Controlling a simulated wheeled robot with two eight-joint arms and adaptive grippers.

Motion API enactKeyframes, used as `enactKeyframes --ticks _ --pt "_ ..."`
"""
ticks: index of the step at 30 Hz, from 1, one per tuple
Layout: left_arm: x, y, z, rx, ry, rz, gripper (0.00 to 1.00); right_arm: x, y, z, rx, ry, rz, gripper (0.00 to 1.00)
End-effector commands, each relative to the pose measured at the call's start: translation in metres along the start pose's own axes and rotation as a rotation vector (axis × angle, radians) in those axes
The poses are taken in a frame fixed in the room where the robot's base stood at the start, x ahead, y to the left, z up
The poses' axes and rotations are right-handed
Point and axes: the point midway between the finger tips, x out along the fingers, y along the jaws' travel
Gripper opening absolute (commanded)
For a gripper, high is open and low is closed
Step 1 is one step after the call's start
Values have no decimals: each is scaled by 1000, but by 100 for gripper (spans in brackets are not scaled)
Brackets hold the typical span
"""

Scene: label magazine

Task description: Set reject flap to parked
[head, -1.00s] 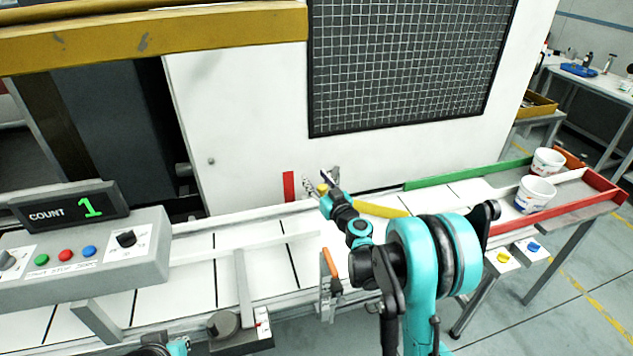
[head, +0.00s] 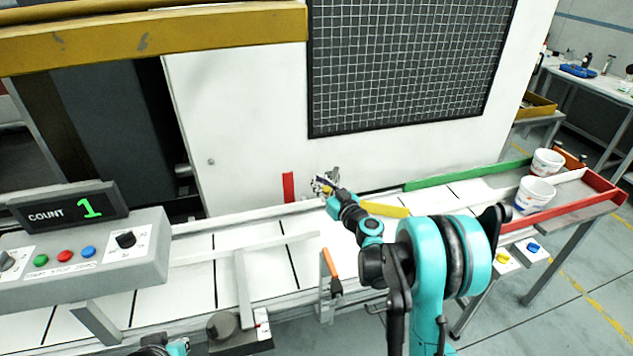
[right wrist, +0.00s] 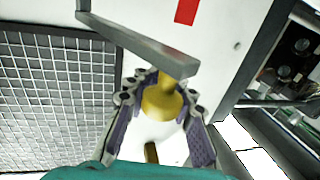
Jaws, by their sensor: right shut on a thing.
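The reject flap appears to be the yellow bar (head: 384,209) lying over the conveyor in the head view, partly hidden by my right arm. A yellow knob (right wrist: 160,101) shows in the right wrist view, next to the end of a grey bar (right wrist: 140,44). My right gripper (right wrist: 162,92) is closed around this knob, with a finger on either side. In the head view my right gripper (head: 325,183) is at the far edge of the conveyor, left of the yellow bar. How the knob joins the bar is hidden.
A red mark (head: 288,187) is on the white cabinet behind the conveyor (head: 190,284). A control box (head: 85,255) with buttons and a "COUNT 1" display (head: 68,206) stands at left. White tubs (head: 534,194) sit at the right end. An orange-tipped bracket (head: 330,264) stands at the near edge.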

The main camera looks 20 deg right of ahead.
Motion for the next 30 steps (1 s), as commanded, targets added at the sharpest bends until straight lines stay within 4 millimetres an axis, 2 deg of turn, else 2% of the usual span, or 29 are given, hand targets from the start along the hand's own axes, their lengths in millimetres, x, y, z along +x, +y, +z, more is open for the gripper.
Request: enactKeyframes --ticks 15,21,30 --pt "4 0 3 0 0 0 0 -36 37 1 0 0 -368 0" --pt "4 0 3 0 0 0 0 -43 47 1 0 0 -477 0" --pt "3 0 2 0 0 0 0 -47 54 0 0 -1 -550 0"
